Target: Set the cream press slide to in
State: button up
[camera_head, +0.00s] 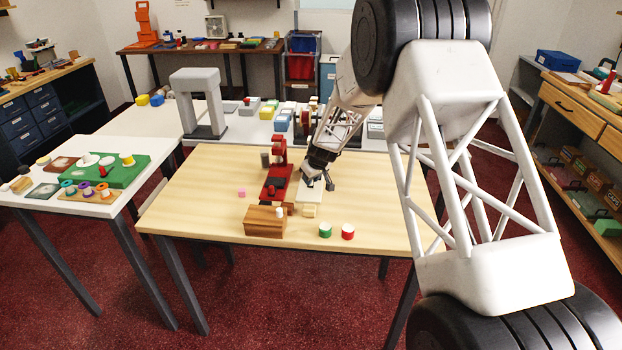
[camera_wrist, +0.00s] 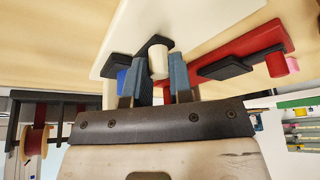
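The cream press (camera_head: 310,198) stands on the wooden table, just right of the red press. In the wrist view its pale base (camera_wrist: 185,18) fills the upper middle. Its slide is a dark bar (camera_wrist: 150,44) with an upright cream knob (camera_wrist: 158,60). My gripper (camera_wrist: 159,66) is at the knob, one grey-blue finger on each side, with no clear gap seen. A blue part (camera_wrist: 122,80) shows behind the left finger. In the head view my gripper (camera_head: 319,181) hides most of the slide, so its position along the base is unclear.
The red press (camera_head: 276,186) stands close on the left; its dark slide and red knob (camera_wrist: 276,64) show in the wrist view. A wooden block (camera_head: 265,222) stands in front. Green (camera_head: 325,231) and red (camera_head: 348,232) pots stand front right. The table's right side is clear.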

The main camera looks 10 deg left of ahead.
grip_shut()
jog(key=shift+w, duration=0.1)
jog(key=shift+w, duration=0.9)
jog(key=o, duration=0.6)
grip_release()
jog(key=shift+c, duration=0.2)
jog(key=v, duration=0.8)
